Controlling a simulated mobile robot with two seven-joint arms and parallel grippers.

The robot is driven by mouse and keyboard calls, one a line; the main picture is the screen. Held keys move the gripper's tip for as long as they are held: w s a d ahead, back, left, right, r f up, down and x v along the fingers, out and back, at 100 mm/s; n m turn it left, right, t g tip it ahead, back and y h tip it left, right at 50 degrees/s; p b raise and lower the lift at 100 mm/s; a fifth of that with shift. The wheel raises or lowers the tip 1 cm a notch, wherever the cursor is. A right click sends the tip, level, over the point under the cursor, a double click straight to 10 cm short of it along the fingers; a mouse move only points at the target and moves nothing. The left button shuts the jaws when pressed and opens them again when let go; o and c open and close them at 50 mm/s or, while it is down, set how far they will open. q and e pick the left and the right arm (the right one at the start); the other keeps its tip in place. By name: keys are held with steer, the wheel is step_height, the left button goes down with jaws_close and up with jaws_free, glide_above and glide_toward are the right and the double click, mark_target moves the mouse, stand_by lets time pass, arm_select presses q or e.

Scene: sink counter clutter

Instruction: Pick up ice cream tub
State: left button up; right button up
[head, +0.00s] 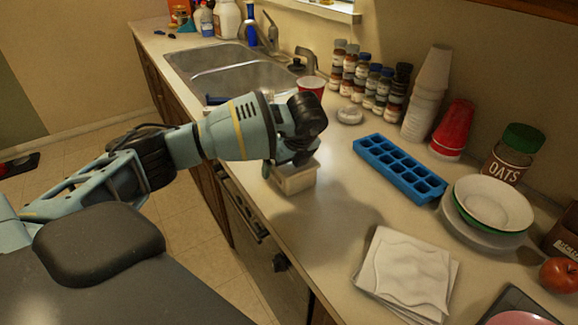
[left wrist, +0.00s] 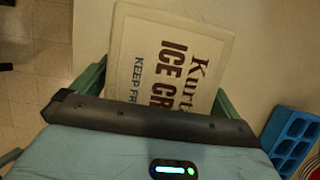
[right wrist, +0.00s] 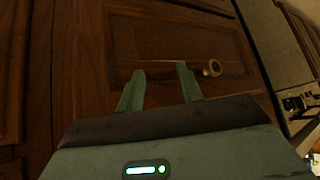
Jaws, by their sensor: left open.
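The ice cream tub (head: 296,182) is a small cream-coloured box on the counter, near its front edge and below my left gripper (head: 292,158). In the left wrist view the tub's lid (left wrist: 172,55) shows dark lettering with "ICE CR". The fingers of my left gripper (left wrist: 162,78) stand apart, one on either side of the tub. The gripper is open; contact with the tub's sides cannot be made out. My right gripper (right wrist: 160,68) is open and empty, facing a brown wooden cabinet door.
A blue ice tray (head: 400,168) lies right of the tub, with stacked bowls (head: 492,203) beyond. Folded napkins (head: 408,272) lie nearer. A red-and-white cup (head: 312,86) and the sink (head: 225,70) are behind. A round knob (right wrist: 212,68) is on the cabinet door.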

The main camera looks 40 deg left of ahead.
stand_by(0.3)
arm_select(q)
steer(key=c, duration=0.9)
steer(key=shift+c, duration=1)
steer(key=shift+r, duration=0.2)
step_height(320, 180, up, 4)
steer(key=s+d+r, duration=0.1)
steer(key=s, duration=1.5)
steer(key=shift+d, duration=0.25)
